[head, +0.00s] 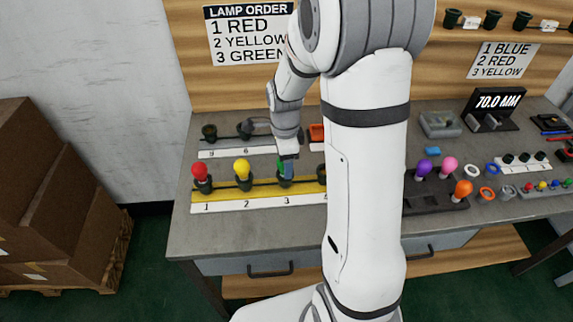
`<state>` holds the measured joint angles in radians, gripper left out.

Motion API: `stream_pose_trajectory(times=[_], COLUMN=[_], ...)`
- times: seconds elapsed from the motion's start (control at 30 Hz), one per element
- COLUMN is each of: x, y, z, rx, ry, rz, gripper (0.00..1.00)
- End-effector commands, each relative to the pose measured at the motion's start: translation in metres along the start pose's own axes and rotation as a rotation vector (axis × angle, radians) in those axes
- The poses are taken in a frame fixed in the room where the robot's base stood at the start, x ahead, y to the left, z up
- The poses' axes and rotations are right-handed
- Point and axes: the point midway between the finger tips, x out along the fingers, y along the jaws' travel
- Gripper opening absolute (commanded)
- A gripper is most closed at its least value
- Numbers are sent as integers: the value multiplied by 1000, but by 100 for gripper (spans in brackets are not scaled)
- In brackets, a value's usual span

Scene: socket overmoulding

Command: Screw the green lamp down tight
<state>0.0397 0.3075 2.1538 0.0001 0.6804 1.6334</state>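The green lamp (280,165) is in the black socket (285,182) over number 3 on the yellow and white strip (262,201). Only a small part of the lamp shows. My gripper (287,160) is right at the lamp from above, and its fingers cover most of it. I cannot tell whether the fingers are closed on the lamp or how deep it sits. A red lamp (199,170) stands in socket 1 and a yellow lamp (242,168) in socket 2. Socket 4 (321,174) is partly hidden behind my arm.
A back strip (225,154) holds dark sockets behind the lamps. Right of my arm, a dark tray (425,204) holds purple, pink and orange lamps. A lamp order sign (240,35) hangs on the wall. The bench's front left is clear.

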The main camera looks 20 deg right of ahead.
Motion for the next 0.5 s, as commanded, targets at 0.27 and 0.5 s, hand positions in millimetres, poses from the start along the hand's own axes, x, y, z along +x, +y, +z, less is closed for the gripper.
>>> stream_pose_trajectory(times=[0.27, 0.5], x=[0, 0], y=[0, 0], z=[0, 0], rx=[-146, -381], ry=[0, 0], rz=[0, -1], gripper=[64, 64])
